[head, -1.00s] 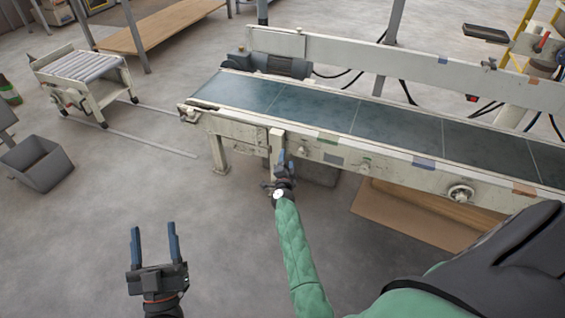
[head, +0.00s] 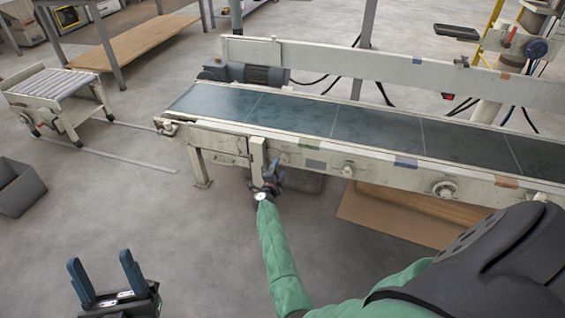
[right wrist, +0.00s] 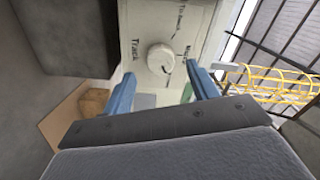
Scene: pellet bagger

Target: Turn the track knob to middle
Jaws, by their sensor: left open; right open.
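The track knob (right wrist: 160,57) is a round cream knob on a cream panel (right wrist: 142,20) in the right wrist view. The word "Track" is printed on its left; other lettering on its right is partly legible, one word apparently "Middle". The knob's exact setting is unclear. My right gripper (right wrist: 162,84) is open, its blue fingers apart below the knob on either side, with no clear contact. In the head view my right gripper (head: 272,178) is by the post (head: 258,157) at the conveyor's front, and the track knob cannot be made out. My left gripper (head: 105,275) is open and empty over the floor.
The conveyor (head: 300,112) with a dark belt runs across the view. Other round fittings (head: 443,189) sit on its front rail. A roller cart (head: 62,98) and a grey bin (head: 18,188) stand at left. Floor between them is clear.

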